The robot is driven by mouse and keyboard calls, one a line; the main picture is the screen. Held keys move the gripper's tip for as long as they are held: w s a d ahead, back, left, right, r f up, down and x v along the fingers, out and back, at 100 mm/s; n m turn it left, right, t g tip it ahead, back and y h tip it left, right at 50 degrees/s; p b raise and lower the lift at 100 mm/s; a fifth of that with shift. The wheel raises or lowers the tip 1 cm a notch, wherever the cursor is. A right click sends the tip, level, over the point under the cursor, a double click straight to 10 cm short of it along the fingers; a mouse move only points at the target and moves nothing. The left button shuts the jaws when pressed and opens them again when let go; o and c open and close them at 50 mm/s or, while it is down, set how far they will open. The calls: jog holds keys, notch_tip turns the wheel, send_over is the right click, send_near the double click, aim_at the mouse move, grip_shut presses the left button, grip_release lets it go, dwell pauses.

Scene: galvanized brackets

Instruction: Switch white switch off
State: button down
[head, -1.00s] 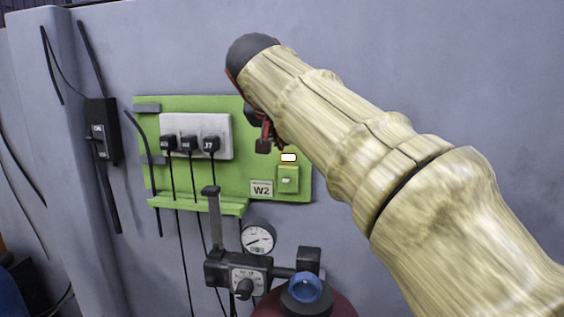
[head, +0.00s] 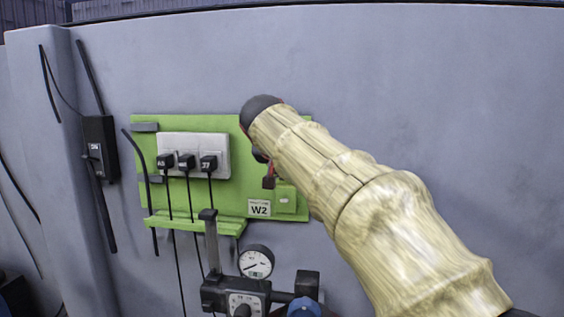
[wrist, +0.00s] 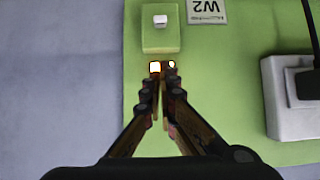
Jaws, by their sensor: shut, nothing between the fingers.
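The white switch (wrist: 160,21) is a small white rocker on a raised green box (wrist: 160,42), at the top of the wrist view. In the head view the green switch box (head: 285,201) shows to the right of the W2 label, partly behind my gripper. My gripper (wrist: 163,72) is shut and empty, fingertips pointing at the green board just below the box in the wrist view. A lit lamp (wrist: 155,66) glows at the fingertips, which partly cover it. In the head view my gripper (head: 268,182) hides the lamp. Contact with the board cannot be told.
The green board (head: 230,198) hangs on a grey wall. A white socket block (head: 222,145) with several black plugs and hanging cables is left of the switch. A gauge (head: 256,262) and a black clamp fixture (head: 232,293) stand below. The wall to the right is clear.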

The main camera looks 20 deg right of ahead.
aim_at(285, 199)
jog(key=shift+x, duration=0.85)
jog(key=shift+s+a+f, duration=0.1)
jog(key=shift+s+f, duration=0.05)
jog(key=shift+f, duration=0.45)
jog(key=shift+s+a+f, duration=0.1)
jog(key=shift+s+f, duration=0.1)
jog(key=shift+f, duration=0.35)
jog(key=shift+s+a+f, duration=0.2)
jog(key=shift+s+f, duration=0.15)
jog(key=shift+f, duration=0.1)
jog(key=shift+w+f, duration=0.1)
jog(key=shift+f, duration=0.2)
jog(key=shift+r, duration=0.1)
jog(key=shift+f+b, duration=0.2)
jog(key=shift+b, duration=0.25)
